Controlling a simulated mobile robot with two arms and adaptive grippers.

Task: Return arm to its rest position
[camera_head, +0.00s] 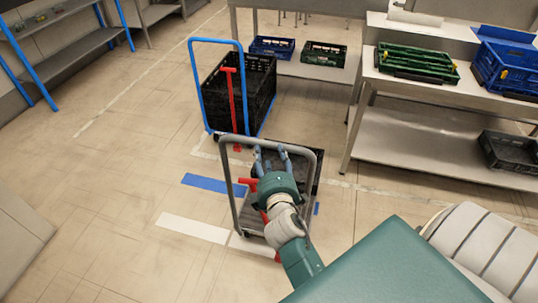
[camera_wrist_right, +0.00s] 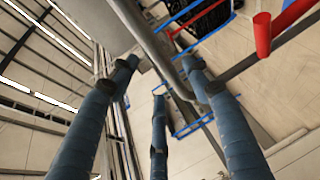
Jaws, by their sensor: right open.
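My right arm reaches forward from the lower right in the head view. Its right gripper (camera_head: 271,155) is open, with blue fingers pointing away from me. It is over the grey-framed trolley (camera_head: 232,190), near the top bar of its handle. Whether a finger touches the bar cannot be told. In the right wrist view the three fingers (camera_wrist_right: 158,130) are spread with nothing between them. The grey bar (camera_wrist_right: 150,40) runs behind them there. My left gripper is not in view.
A blue-handled trolley (camera_head: 191,75) carries a black crate (camera_head: 262,85). A metal table (camera_head: 430,95) at right holds green crates (camera_head: 415,62) and blue crates (camera_head: 505,65). A black crate (camera_head: 510,152) sits on its lower shelf. Floor at left is clear.

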